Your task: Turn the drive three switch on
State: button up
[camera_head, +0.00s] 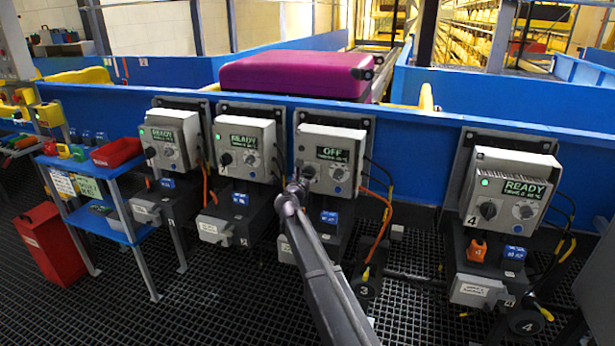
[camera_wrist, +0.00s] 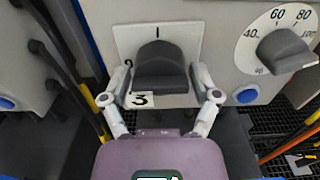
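The drive three box (camera_head: 333,160) is third from the left in the head view, and its display reads OFF. Its dark rotary switch (camera_head: 308,172) is at the lower left of the face, partly covered by my gripper (camera_head: 297,188). In the wrist view the switch (camera_wrist: 161,72) fills the centre, above a label "3" (camera_wrist: 140,100), with an "I" mark above it and an "O" mark partly hidden at its left. My gripper (camera_wrist: 162,80) is open, one finger on each side of the knob, with slight gaps showing. Firm contact is not visible.
A speed dial (camera_wrist: 285,50) and a blue button (camera_wrist: 246,94) sit right of the switch. Other drive boxes (camera_head: 245,145), (camera_head: 508,185) read READY. Orange cables (camera_head: 385,215) hang beside drive three.

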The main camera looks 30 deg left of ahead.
jog(key=c, duration=0.6)
jog(key=shift+o, duration=0.2)
jog(key=shift+m, duration=0.4)
jog(key=m, duration=0.3)
jog(key=shift+a, duration=0.1)
jog(key=m, duration=0.5)
jog(key=shift+w, duration=0.1)
jog(key=m, duration=0.4)
jog(key=shift+a+r, duration=0.1)
jog(key=m, duration=0.5)
